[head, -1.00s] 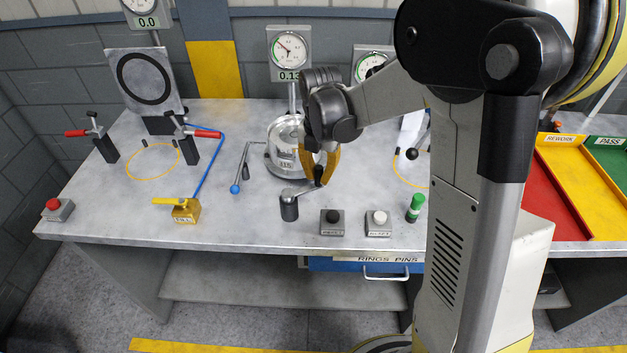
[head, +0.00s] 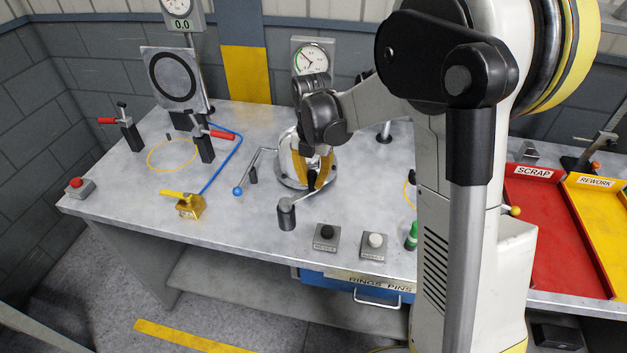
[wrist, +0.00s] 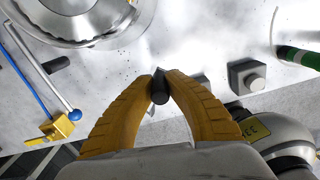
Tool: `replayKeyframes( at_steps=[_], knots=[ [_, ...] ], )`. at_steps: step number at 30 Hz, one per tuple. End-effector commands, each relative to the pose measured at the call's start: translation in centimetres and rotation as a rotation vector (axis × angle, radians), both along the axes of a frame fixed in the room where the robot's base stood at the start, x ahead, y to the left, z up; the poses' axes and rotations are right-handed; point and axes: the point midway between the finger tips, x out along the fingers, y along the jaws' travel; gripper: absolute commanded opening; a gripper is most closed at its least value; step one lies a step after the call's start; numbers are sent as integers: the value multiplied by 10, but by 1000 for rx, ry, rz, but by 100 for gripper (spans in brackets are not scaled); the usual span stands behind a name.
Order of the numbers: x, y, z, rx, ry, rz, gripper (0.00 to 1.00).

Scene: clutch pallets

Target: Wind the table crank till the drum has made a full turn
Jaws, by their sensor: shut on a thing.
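The table crank has a dark grey post (head: 286,215) near the table's front edge, with a metal arm reaching back and right to its handle. My gripper (head: 313,180) has its yellow fingers closed around the dark crank handle. In the wrist view the dark handle (wrist: 160,92) sits between the tips of the yellow fingers. A round silver drum on a flanged base (head: 290,180) stands just behind the crank, mostly hidden by my gripper. The wrist view shows part of its round metal rim (wrist: 75,38) at top left. The crank's post is hidden there.
A black button box (head: 325,238) and a white button box (head: 373,246) stand right of the crank. A blue-knobbed lever (head: 239,190) and a yellow block (head: 190,206) lie left. A dial gauge (head: 312,56) stands behind. Red and yellow trays are at right.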

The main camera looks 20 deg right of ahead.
Motion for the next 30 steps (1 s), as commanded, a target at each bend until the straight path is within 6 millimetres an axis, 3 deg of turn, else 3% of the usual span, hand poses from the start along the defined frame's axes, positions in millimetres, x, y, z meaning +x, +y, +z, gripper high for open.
replayKeyframes(
  at_steps=[5,6,8,9,20,23,30],
  knots=[
    [1,0,0,-1,-2,-1,0],
    [1,0,0,-1,-2,-1,20],
    [1,0,0,-1,-2,-1,39],
    [1,0,0,-1,-2,-1,41],
    [0,0,6,0,-1,0,41],
    [0,0,20,0,-1,0,41],
    [0,0,74,0,-1,0,41]
  ],
)
